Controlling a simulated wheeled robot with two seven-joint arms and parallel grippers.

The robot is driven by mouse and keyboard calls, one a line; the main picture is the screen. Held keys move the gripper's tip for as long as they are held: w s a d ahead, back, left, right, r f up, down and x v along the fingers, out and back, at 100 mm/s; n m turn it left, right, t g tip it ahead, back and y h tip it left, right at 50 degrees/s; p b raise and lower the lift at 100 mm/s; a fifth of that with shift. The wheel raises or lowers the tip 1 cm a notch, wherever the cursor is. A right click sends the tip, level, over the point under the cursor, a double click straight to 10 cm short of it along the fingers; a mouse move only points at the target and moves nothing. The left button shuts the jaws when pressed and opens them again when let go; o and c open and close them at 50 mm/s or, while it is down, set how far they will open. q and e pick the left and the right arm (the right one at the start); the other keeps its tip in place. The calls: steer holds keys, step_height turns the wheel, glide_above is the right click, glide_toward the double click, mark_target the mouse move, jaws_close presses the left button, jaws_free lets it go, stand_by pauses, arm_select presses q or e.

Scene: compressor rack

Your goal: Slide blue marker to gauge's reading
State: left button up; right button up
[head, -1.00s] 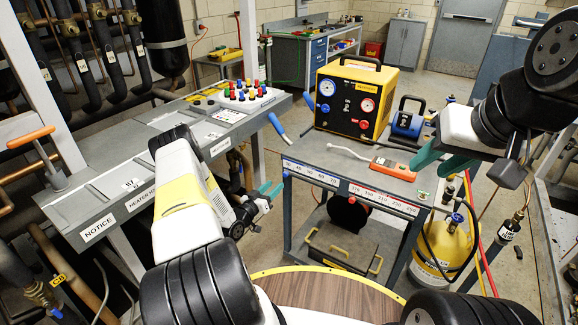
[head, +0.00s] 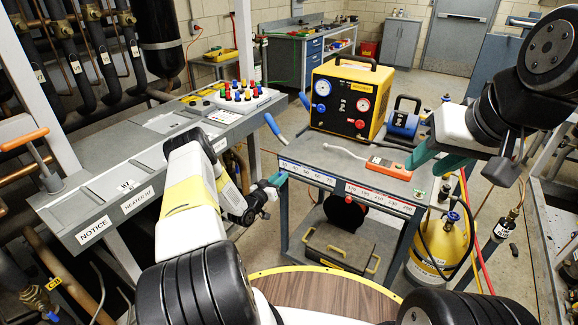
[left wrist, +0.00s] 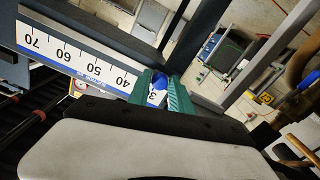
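The blue marker (left wrist: 158,84) is a small blue knob on the white number strip (left wrist: 75,63), near the 30 end in the left wrist view. The strip runs along the cart's front edge, and its blue-edged part (head: 308,173) shows in the head view. My left gripper (head: 277,181) is at the cart's left front corner. Its teal fingers (left wrist: 162,92) stand apart on either side of the marker; contact cannot be told. The blue gauge (head: 323,87) is on the yellow machine; its needle is too small to read. My right gripper (head: 437,160) appears open and empty above the cart's right side.
A red gauge (head: 363,104) sits beside the blue one. An orange handheld device (head: 388,167) lies on the cart top. The red-edged strip (head: 380,198) continues to the right. A grey bench (head: 110,185) stands at left, a yellow cylinder (head: 435,245) at right.

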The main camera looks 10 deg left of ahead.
arm_select(q)
jaws_close()
stand_by(1.1)
